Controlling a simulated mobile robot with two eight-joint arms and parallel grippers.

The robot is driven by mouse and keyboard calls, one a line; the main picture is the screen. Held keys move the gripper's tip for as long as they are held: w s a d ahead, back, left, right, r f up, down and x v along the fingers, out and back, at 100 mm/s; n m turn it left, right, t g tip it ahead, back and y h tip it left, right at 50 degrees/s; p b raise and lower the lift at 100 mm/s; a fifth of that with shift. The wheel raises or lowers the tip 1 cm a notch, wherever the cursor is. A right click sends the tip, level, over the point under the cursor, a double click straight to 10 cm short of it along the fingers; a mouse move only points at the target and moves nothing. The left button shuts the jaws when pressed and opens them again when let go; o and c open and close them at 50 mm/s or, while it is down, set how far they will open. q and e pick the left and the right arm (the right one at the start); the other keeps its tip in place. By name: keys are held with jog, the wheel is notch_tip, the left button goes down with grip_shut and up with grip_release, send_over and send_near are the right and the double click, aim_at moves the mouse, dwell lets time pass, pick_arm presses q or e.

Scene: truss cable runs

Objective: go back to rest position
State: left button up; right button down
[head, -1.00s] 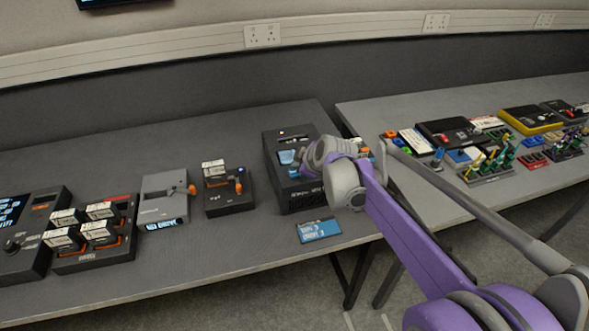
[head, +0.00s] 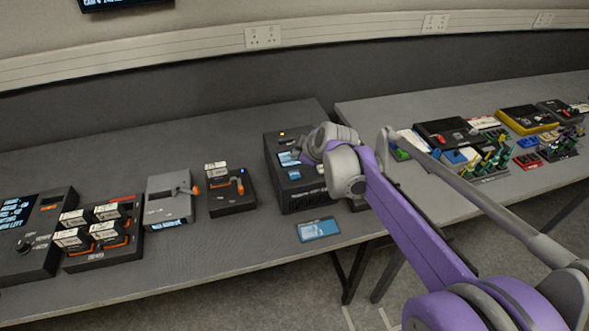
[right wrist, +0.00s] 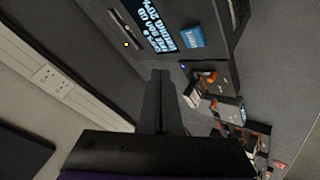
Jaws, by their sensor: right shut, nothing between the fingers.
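My right arm reaches in from the right in the head view, and its gripper (head: 303,156) hangs over the black box (head: 300,198) near the table's right end. The arm hides part of that box. In the right wrist view the two grey fingers (right wrist: 161,76) lie together, shut and with nothing held between them. The black box fills the top of that view, with a lit text screen (right wrist: 146,27) and a blue button (right wrist: 191,37). The fingertips appear apart from it. My left gripper is out of view.
A small blue display (head: 318,230) lies in front of the box. To the left stand a small black unit with an orange lever (head: 232,196), a grey device (head: 170,200) and a black rack of labelled blocks (head: 100,255). The right table (head: 420,205) holds several coloured devices.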

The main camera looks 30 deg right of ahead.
dwell(0.7)
jog(key=s+a+f+m+g, duration=0.1)
jog(key=s+a+f+m, duration=0.2)
jog(key=s, duration=0.6)
jog(key=s+a+f+m+g, duration=0.1)
jog(key=s+a+f+m, duration=0.1)
jog(key=s+a+f, duration=0.2)
jog(key=s+a+f+m+g, duration=0.1)
jog(key=s+a+f+m, duration=0.2)
jog(key=s+a, duration=0.5)
jog(key=s, duration=0.6)
jog(key=shift+s+f+m+g+p, duration=0.2)
jog(key=shift+s+m+g+p, duration=0.1)
jog(key=shift+s+g+p, duration=0.1)
jog(key=shift+a, duration=0.1)
dwell(4.1)
